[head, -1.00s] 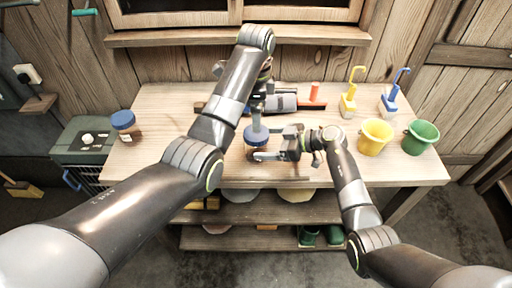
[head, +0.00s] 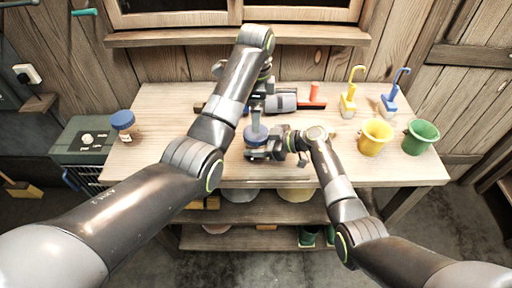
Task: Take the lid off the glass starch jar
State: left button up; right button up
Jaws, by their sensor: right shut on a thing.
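A jar with a blue lid (head: 256,134) stands near the front middle of the workbench; its body is mostly hidden by my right gripper. My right gripper (head: 262,152) is shut on this jar, low and from the right side. My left gripper (head: 257,115) points down directly above the blue lid; its fingers are small and dark, and I cannot tell whether they grip the lid. The lid appears to sit on the jar.
A yellow bucket (head: 375,137) and a green bucket (head: 420,138) stand at the right. Yellow (head: 350,98) and blue (head: 392,98) hooked tools stand behind them.

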aim_at(256, 145)
jog(key=c, duration=1)
pick_arm(q)
jog(key=m, duration=0.8)
jog(key=shift+m, duration=0.4)
jog(key=shift+f, duration=4)
jog(key=shift+c, duration=0.5)
jog(key=c, duration=0.9)
jog(key=n, duration=1.3)
